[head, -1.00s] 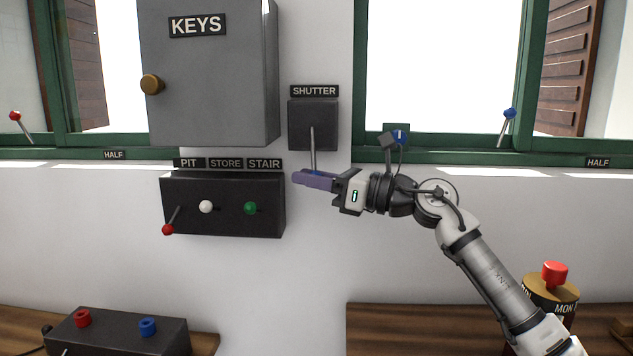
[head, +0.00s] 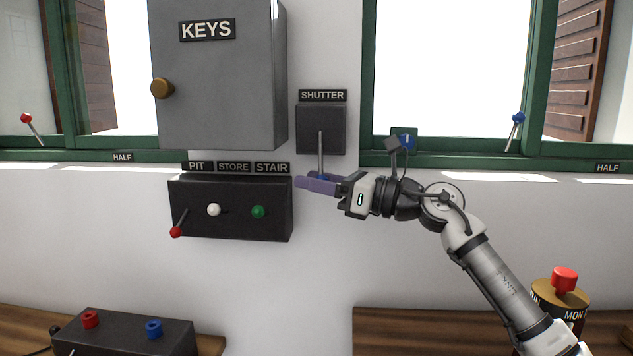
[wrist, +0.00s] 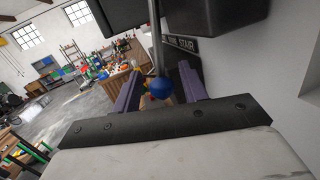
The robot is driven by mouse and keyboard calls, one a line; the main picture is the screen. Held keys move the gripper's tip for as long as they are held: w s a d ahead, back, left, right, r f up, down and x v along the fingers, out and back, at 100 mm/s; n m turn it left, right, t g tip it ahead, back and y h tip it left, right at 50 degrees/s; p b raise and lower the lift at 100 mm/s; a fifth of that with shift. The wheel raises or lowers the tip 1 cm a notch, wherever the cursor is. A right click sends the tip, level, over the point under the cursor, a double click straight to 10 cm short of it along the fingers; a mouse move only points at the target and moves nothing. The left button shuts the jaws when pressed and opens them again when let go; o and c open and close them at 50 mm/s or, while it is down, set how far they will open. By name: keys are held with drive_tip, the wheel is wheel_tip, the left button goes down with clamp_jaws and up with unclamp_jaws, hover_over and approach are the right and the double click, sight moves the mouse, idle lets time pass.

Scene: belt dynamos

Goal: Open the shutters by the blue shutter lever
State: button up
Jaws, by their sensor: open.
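The shutter lever is a thin metal rod (head: 320,152) with a blue knob, hanging down from a dark box (head: 334,117) under the SHUTTER label (head: 322,95). In the head view the knob is mostly hidden behind my gripper (head: 312,183). In the wrist view the blue knob (wrist: 161,88) lies between the two purple fingers of my gripper (wrist: 163,92), with visible space beside it. My gripper is open around the knob and not closed on it. The shutters (head: 577,62) are brown slatted panels seen through the windows.
A black box (head: 232,225) with PIT, STORE and STAIR switches is close to the left of my fingertips. The grey KEYS cabinet (head: 220,95) is above it. A separate blue-knobbed lever (head: 518,118) stands at the right window. A red button (head: 564,279) is low on the right.

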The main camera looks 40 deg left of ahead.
drive_tip(key=b+v, duration=0.2)
drive_tip(key=v, duration=0.5)
drive_tip(key=shift+d, duration=0.2)
drive_tip(key=shift+f, duration=0.1)
